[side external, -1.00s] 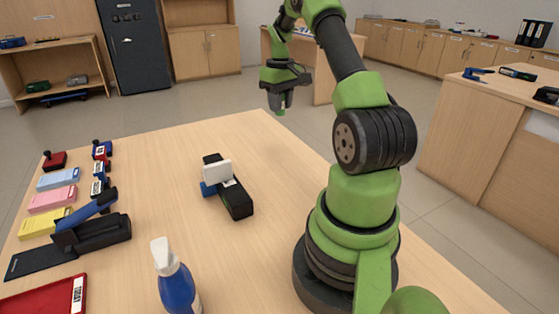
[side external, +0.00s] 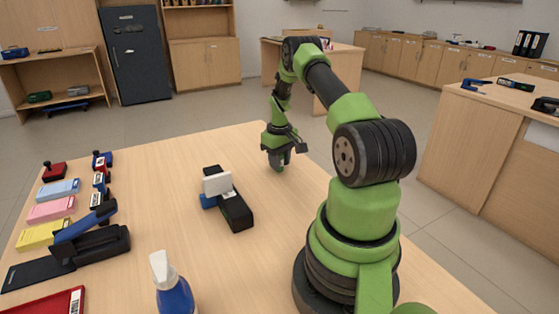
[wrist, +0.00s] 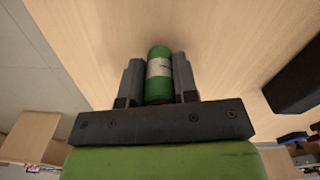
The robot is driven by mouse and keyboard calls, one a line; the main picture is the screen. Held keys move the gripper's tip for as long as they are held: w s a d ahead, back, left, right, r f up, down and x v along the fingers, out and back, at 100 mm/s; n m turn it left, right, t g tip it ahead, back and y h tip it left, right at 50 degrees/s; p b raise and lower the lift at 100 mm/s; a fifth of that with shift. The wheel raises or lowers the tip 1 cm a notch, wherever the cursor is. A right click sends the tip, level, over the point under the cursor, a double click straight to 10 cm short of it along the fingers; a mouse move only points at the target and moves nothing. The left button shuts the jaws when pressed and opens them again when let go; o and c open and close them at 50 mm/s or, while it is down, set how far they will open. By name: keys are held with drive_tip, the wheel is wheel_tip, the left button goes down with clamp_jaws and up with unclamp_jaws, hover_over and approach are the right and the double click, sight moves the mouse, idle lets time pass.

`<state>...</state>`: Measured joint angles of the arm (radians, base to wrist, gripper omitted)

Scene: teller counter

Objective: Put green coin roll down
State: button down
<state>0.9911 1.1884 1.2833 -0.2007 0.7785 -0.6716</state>
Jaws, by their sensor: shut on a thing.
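The green coin roll (wrist: 159,88), with a white paper band, is between the two fingers of my gripper (wrist: 159,82) in the wrist view. The fingers are shut on its sides. In the side view my gripper (side external: 280,164) is low over the far right part of the wooden counter (side external: 150,165), near its back edge. The roll cannot be made out there. Whether the roll touches the counter, I cannot tell.
A black device with a white plate (side external: 236,211) stands mid-counter, left of my gripper. Counter around my gripper is clear.

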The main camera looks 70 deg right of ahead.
drive_tip(key=shift+f, duration=0.15)
drive_tip(key=c, duration=0.9)
unclamp_jaws()
wheel_tip(320, 180, up, 12)
drive_tip(key=shift+r, duration=0.1)
drive_tip(key=w+a+r+n+t, duration=0.1)
drive_tip(key=w+a+r+t, duration=0.1)
drive_tip(key=a+r, duration=0.7)
drive_tip(key=w+a+r+t, duration=0.1)
drive_tip(key=w+a+r, duration=0.2)
drive_tip(key=a+r, duration=0.55)
drive_tip(key=s+a+t, duration=0.1)
drive_tip(key=s+a, duration=0.3)
drive_tip(key=a, duration=0.2)
drive_tip(key=s+a+t+y, duration=0.1)
drive_tip(key=s+a, duration=0.3)
drive_tip(key=a, duration=0.2)
drive_tip(key=s+a+n+t+y, duration=0.1)
drive_tip(key=s+a+t, duration=0.1)
drive_tip(key=s+a, duration=0.2)
drive_tip(key=shift+s+a+r, duration=0.1)
drive_tip(key=shift+a+r, duration=0.05)
drive_tip(key=shift+a, duration=0.95)
